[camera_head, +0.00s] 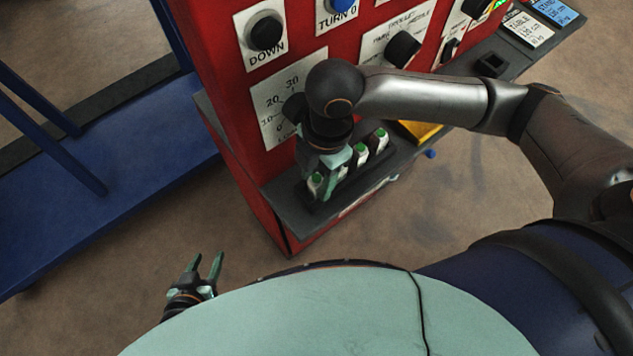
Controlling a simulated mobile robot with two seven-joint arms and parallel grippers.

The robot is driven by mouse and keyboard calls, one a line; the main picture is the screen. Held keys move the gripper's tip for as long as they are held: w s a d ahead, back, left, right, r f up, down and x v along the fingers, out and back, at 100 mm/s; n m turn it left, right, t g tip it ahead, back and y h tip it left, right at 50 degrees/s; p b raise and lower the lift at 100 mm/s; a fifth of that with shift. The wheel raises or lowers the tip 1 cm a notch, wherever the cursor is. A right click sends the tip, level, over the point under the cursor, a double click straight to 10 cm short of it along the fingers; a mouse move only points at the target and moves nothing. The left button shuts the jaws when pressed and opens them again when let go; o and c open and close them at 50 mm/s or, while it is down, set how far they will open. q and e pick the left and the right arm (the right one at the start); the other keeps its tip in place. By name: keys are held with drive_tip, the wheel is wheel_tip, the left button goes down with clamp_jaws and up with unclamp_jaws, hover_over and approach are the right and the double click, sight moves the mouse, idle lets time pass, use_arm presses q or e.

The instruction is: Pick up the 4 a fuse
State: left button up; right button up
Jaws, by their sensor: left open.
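Several white fuses with green tops stand in a dark holder (348,190) on the grey ledge of the red machine. One is at the left end (316,180), one in the middle (361,153) and one at the right end (381,136). Their ratings are too small to read, so I cannot tell which is the 4 A fuse. My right gripper (333,172) points down at the left part of the row and partly hides the fuses there. I cannot tell whether its fingers hold a fuse. My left gripper (207,266) is open and empty, low at the left, away from the machine.
The red machine (218,70) carries a gauge plate (270,105), black knobs and labels. A yellow object (420,131) sits right of the fuses. Label cards (529,29) lie on the ledge at upper right. A blue frame (110,215) stands left. Floor between is clear.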

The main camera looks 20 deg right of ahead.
clamp_jaws()
drive_tip(key=shift+r, duration=0.1)
idle(0.4)
drive_tip(key=shift+r, duration=0.6)
drive_tip(key=s+d+r+p, duration=0.3)
drive_tip(key=d+r+p, duration=0.1)
drive_tip(key=d+r, duration=0.2)
drive_tip(key=s+d+r+p, duration=0.3)
drive_tip(key=d+r+p, duration=0.1)
drive_tip(key=d+r, duration=0.1)
drive_tip(key=shift+s+d+r+p, duration=0.25)
drive_tip(key=shift+d+r+p, duration=0.15)
drive_tip(key=shift+d, duration=0.3)
